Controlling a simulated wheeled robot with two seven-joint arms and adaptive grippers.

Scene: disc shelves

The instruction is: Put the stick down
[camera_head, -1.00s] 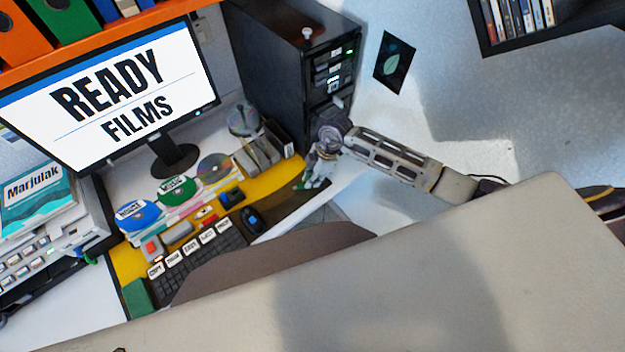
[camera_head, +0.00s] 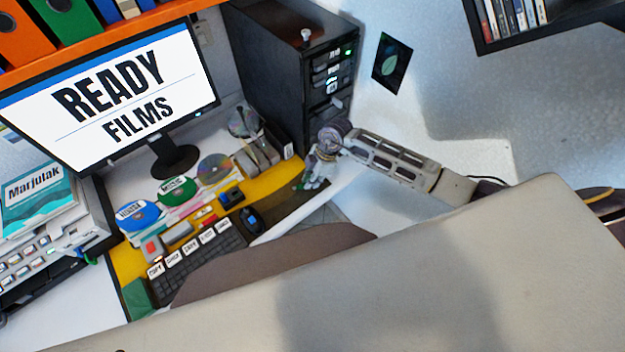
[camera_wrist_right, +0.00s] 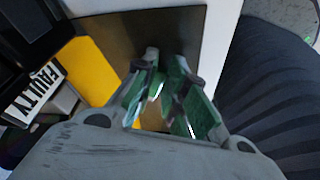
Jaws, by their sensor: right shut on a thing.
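My right gripper (camera_head: 314,182) is low over the dark right end of the yellow desk mat, by the desk's right edge. In the right wrist view the gripper (camera_wrist_right: 165,88) points at the dark part of the mat, its fingers close together with green on them. It is shut on the stick, which I cannot clearly make out between the fingers. I cannot tell whether the stick touches the mat. My left gripper is not in view.
The yellow desk mat (camera_head: 288,178) holds a keyboard (camera_head: 202,262) and a mouse (camera_head: 252,219). Several discs lie left of my gripper. A black computer tower (camera_head: 275,65) stands behind it. A box labelled FAULTY (camera_wrist_right: 36,92) shows in the wrist view.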

